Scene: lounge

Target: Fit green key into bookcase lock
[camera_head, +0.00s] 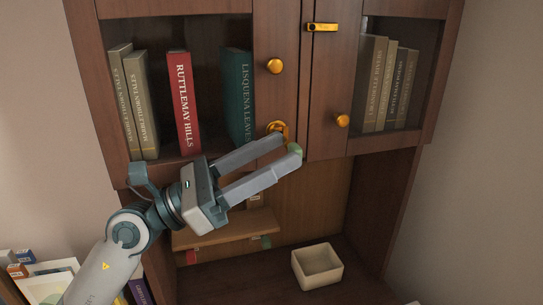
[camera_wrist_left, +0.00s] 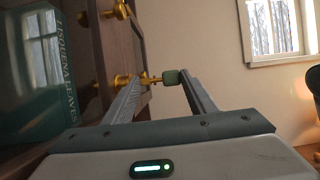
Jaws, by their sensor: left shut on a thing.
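The green key shows at my left gripper's fingertips (camera_head: 282,145) in the head view, with its green head (camera_head: 296,149) partly hidden by a finger. In the left wrist view the green head (camera_wrist_left: 171,77) sits between the fingertips, and its gold shaft points left to the brass lock (camera_wrist_left: 124,80). My left gripper is shut on the key. The brass lock (camera_head: 278,128) is on the bookcase's left door, below a round knob, just beyond the fingertips. I cannot tell whether the shaft tip is inside the lock. My right gripper is not in view.
The wooden bookcase (camera_head: 279,95) has glass doors with books behind them, a brass latch (camera_head: 321,27) and a right door knob (camera_head: 342,120). A cream open box (camera_head: 317,266) stands on the lower surface. Books and papers lie at the lower left.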

